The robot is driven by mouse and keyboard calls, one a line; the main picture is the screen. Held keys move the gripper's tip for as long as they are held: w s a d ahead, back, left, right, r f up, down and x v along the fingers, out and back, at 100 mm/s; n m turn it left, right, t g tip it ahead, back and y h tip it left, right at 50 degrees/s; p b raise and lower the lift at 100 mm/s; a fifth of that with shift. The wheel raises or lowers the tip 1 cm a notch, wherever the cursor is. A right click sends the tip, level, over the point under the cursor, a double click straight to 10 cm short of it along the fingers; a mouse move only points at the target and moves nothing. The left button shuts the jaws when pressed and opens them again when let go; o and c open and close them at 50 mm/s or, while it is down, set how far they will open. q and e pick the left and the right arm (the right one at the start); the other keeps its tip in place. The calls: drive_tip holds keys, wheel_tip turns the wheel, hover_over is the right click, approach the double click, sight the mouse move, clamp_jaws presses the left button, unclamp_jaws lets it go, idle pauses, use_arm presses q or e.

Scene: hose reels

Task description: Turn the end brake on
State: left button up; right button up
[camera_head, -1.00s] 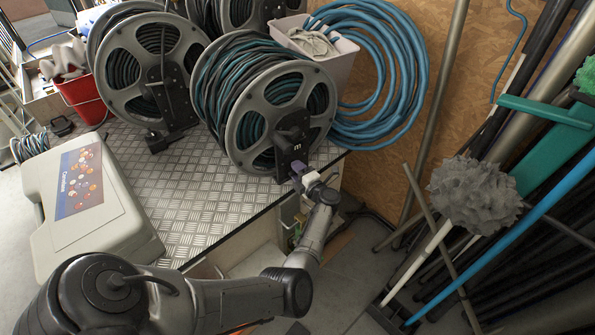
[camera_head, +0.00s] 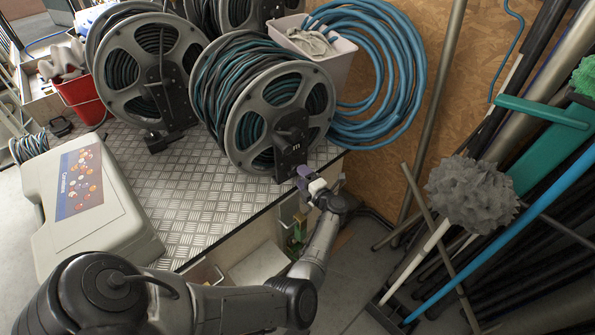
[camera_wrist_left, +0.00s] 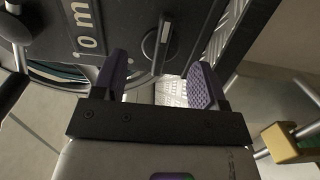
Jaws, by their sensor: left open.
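The front hose reel (camera_head: 280,122) has a grey spoked flange wound with black and teal hose. Its dark hub plate (camera_head: 291,143) faces my left gripper (camera_head: 306,175). In the left wrist view, a dark lever-like brake knob (camera_wrist_left: 163,42) with a pale strip sits on the black plate (camera_wrist_left: 115,25), right of the white lettering. My left gripper (camera_wrist_left: 159,75) is open, its purple pads below the knob and to either side of it in that picture. The pads appear apart from the knob. My right gripper is in neither view.
The reel stands at the edge of a metal checker-plate deck (camera_head: 215,195). A beige case (camera_head: 100,215) lies at left. Blue coiled hose (camera_head: 400,75) hangs behind, with poles and a grey mop head (camera_head: 470,190) at right. More reels stand behind.

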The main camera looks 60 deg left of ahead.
use_arm(q)
drive_tip(key=d, duration=1)
drive_tip(key=shift+w+p, duration=0.35)
drive_tip(key=shift+p, duration=0.1)
